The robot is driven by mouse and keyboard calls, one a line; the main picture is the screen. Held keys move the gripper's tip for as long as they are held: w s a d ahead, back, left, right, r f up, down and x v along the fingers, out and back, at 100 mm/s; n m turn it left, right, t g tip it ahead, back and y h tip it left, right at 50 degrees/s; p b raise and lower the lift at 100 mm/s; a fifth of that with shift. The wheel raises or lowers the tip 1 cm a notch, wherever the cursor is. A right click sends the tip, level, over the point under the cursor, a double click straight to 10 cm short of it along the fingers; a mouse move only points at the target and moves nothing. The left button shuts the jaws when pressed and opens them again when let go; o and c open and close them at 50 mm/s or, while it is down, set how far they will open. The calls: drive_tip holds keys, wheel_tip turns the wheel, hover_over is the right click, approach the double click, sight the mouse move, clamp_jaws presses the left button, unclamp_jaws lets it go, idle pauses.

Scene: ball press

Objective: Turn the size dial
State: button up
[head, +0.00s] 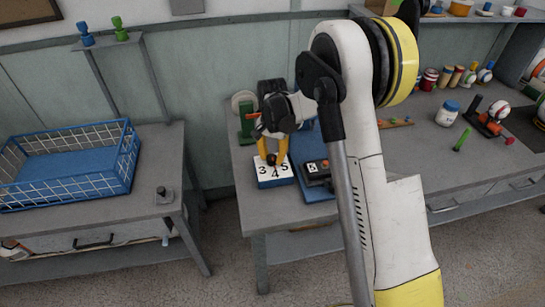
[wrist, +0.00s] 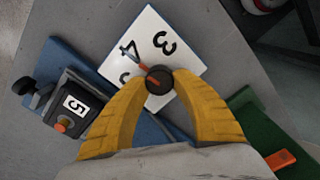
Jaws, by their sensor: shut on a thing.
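The size dial is a white plate (head: 264,165) marked 3, 4 and 5 on a blue block near the bench's front left edge; the plate also shows in the wrist view (wrist: 148,28). Its round black knob (wrist: 158,79) has an orange mark on top. A red pointer (wrist: 143,68) at the knob's edge points toward the 4. My gripper (wrist: 159,88) has its yellow fingers shut on the knob, one on each side; in the head view my gripper (head: 272,157) reaches down over the plate. In the wrist view the 5 is partly hidden by knob and finger.
Beside the dial stands a dark unit (wrist: 72,105) showing 5, with an orange button, on a blue base (head: 319,193). A green stand (wrist: 268,135) is close on the other side. A blue wire basket (head: 125,165) sits on the left table. My arm hides part of the bench.

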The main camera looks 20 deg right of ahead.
sight(271, 156)
drive_tip(key=n, duration=0.5)
drive_tip(key=shift+a+n, duration=0.15)
drive_tip(key=shift+n, duration=2.25)
drive_tip(key=o, duration=1.2)
wheel_tip(271, 156, up, 12)
